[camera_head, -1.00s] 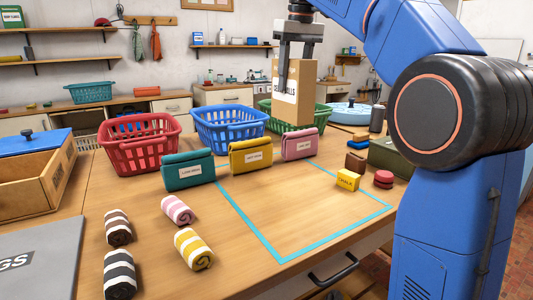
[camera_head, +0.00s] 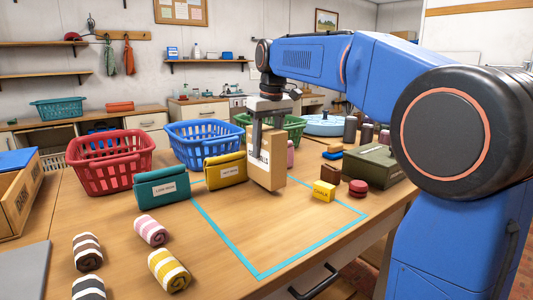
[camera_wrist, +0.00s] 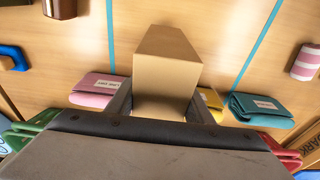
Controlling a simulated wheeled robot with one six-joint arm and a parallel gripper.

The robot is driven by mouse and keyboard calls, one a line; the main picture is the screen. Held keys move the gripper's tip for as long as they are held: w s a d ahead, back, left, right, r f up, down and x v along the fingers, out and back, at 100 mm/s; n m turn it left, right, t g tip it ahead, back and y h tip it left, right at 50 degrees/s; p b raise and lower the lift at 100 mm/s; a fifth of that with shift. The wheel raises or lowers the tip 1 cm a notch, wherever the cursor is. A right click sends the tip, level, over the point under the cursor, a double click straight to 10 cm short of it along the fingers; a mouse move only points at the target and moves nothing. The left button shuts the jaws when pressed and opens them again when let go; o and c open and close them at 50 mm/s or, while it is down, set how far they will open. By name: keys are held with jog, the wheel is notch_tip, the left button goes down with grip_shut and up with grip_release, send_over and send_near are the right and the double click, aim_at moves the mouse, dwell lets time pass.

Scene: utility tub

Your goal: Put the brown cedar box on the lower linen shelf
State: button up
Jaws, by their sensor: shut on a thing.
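My gripper (camera_head: 267,138) is shut on a light-brown cardboard box (camera_head: 268,174), held upright over the table by the outlined area. Its white label is partly covered by a finger. In the wrist view the box (camera_wrist: 167,75) sits between both fingers; whether its base touches the table is unclear. A small dark-brown block (camera_head: 330,172), possibly the cedar box, stands on the table right of my gripper, behind the yellow chalk box (camera_head: 324,191). Two wall shelves are at far left, an upper one (camera_head: 45,43) and a lower one (camera_head: 45,74); no linen label is readable.
Teal (camera_head: 161,188) and mustard (camera_head: 225,170) pouches stand left of the held box; a pink one is mostly hidden behind it. Red (camera_head: 110,160), blue and green baskets stand behind. A green case (camera_head: 362,165) is at right. The turquoise-outlined area is mostly clear.

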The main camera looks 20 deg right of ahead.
jog(key=shift+f, duration=1.25)
jog(key=o, duration=1.3)
